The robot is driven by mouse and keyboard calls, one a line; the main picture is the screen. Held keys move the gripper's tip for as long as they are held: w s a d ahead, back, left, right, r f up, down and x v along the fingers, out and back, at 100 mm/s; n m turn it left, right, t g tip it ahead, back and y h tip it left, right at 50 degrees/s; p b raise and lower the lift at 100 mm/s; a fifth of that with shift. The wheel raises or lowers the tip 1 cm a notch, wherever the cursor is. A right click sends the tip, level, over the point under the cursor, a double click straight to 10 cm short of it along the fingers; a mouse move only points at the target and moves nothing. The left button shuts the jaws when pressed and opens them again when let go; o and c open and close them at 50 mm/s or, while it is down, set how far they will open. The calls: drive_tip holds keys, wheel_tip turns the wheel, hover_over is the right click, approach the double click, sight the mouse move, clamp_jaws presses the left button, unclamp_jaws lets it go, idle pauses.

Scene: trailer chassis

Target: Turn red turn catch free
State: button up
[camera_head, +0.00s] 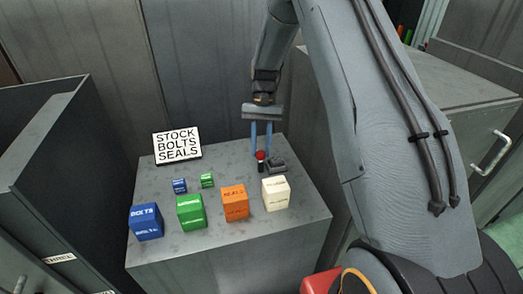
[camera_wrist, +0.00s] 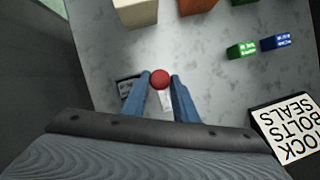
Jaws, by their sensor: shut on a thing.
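The red turn catch shows as a small red knob (camera_head: 261,155) near the back right of the grey cabinet top, beside a dark grey block-like piece (camera_head: 277,164). In the wrist view the round red knob (camera_wrist: 160,79) sits between the tips of my two blue fingers. My gripper (camera_head: 262,150) points down from above and is shut on the red knob. The lower part of the catch is mostly hidden by the fingers and knob; a pale piece shows below it in the wrist view.
A sign (camera_head: 178,146) reading STOCK BOLTS SEALS stands at the back left. Blue (camera_head: 146,222), green (camera_head: 191,212), orange (camera_head: 235,203) and white (camera_head: 276,194) boxes line the front. Small blue (camera_head: 180,186) and green (camera_head: 207,181) blocks lie behind. Cabinet walls rise behind.

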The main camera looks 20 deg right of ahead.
drive_tip(key=o, duration=1)
drive_tip(key=shift+r, duration=0.1)
drive_tip(key=shift+b+v, duration=1.3)
drive_tip(key=shift+v, duration=2.55)
drive_tip(key=s+n+t, duration=0.1)
drive_tip(key=s, duration=0.7)
drive_tip(key=s+a+n+t+h, duration=0.1)
drive_tip(key=s+n+t, duration=0.1)
drive_tip(key=s, duration=0.7)
drive_tip(key=s+n+t, duration=0.1)
drive_tip(key=s+t, duration=0.1)
drive_tip(key=s, duration=0.6)
drive_tip(key=shift+s+a+n+h, duration=0.3)
drive_tip(key=shift+s+h, duration=0.05)
drive_tip(key=shift+h, duration=0.05)
